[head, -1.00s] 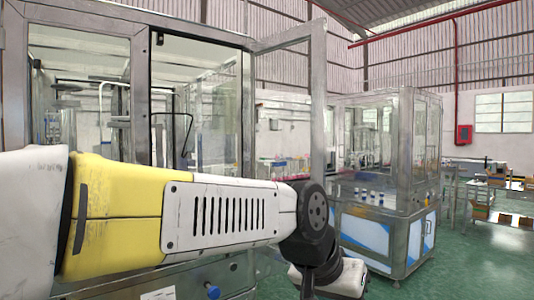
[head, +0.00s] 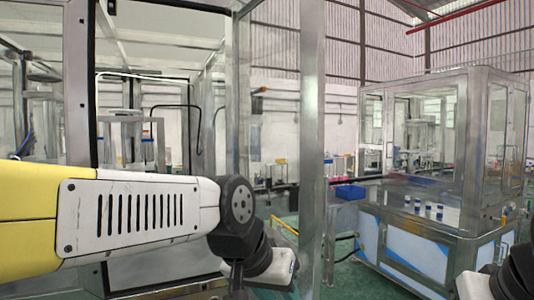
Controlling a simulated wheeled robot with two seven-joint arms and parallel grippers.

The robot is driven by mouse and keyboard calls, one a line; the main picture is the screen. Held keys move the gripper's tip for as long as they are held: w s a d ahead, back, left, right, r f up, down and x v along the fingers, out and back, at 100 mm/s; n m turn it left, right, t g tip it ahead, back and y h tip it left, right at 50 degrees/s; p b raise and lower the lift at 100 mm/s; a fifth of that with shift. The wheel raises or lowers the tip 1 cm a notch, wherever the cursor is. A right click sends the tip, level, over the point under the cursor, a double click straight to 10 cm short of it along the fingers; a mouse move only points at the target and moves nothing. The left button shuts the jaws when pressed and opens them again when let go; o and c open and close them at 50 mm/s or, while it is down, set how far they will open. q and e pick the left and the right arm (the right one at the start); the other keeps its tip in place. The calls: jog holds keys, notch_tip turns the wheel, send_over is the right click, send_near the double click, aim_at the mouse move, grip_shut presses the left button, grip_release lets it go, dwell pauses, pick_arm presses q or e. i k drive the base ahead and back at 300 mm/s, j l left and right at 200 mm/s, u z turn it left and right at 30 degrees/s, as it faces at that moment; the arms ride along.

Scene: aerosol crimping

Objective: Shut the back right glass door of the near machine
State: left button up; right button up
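The near machine is a metal-framed glass enclosure, and its frame post (head: 78,90) stands at the left of the head view. A glass door (head: 270,110) stands open, swung out from the machine, with its metal edge frame (head: 312,140) upright near the middle of the picture. The machine's opening shows to the left of this door. My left arm reaches across in front of the machine from the left, and its wrist is low, close to the door's lower part in the picture. I cannot tell whether it touches. Neither gripper shows; only a link of my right arm shows at bottom right.
A second glass-topped machine (head: 470,140) with a blue and white base stands to the right. Several small bottles (head: 430,210) stand inside it. A blue bin (head: 349,191) is beside it. Green floor (head: 352,275) shows between the two machines.

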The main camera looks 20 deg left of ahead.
aim_at(313, 214)
jog(key=i+l+u, duration=0.15)
jog(key=i+u, duration=0.15)
jog(key=u, duration=0.2)
jog(key=i+l+u, duration=0.25)
jog(key=u, duration=0.25)
jog(key=i+l+u, duration=0.2)
jog(key=l+u, duration=0.3)
jog(key=i+l+u, duration=0.15)
jog(key=l+u, duration=0.15)
jog(key=u, duration=0.15)
jog(key=l+u, duration=0.5)
jog(key=k+j, duration=0.45)
jog(key=k, duration=0.15)
jog(key=k+j+u, duration=0.15)
jog(key=k+j, duration=0.35)
jog(key=k, duration=0.1)
